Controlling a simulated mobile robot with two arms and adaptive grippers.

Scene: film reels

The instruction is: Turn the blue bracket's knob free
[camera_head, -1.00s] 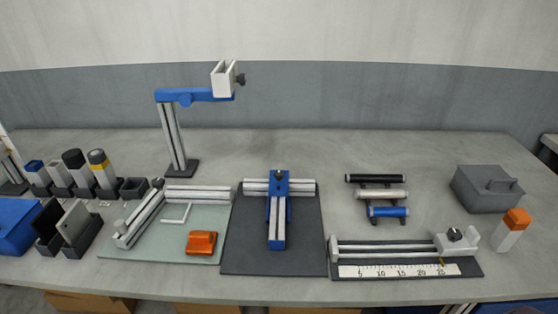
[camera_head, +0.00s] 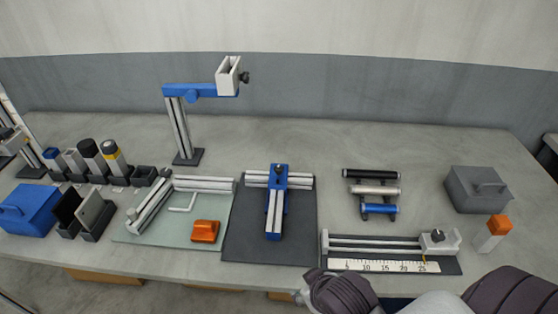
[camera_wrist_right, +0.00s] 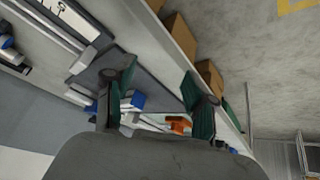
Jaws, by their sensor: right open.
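The blue bracket (camera_head: 279,180) sits across a T of silver profiles on a dark mat (camera_head: 240,240) in the middle of the table, in the head view. Its small dark knob (camera_head: 281,168) is on top at the far end. In the right wrist view, my right gripper (camera_wrist_right: 155,78) is open and empty, its green-padded fingers wide apart. A blue part beside silver profiles shows small beyond the fingers; I cannot tell surely whether it is the bracket. In the head view my right arm enters at the bottom right, short of the bracket. My left gripper is out of view.
A ruler fixture (camera_head: 390,266) lies at the right front, near my right arm. An orange block (camera_head: 205,231) lies on the green mat to the left. A tall blue-armed stand (camera_head: 180,125) rises behind. A rack of rollers (camera_head: 371,190) stands right of the dark mat.

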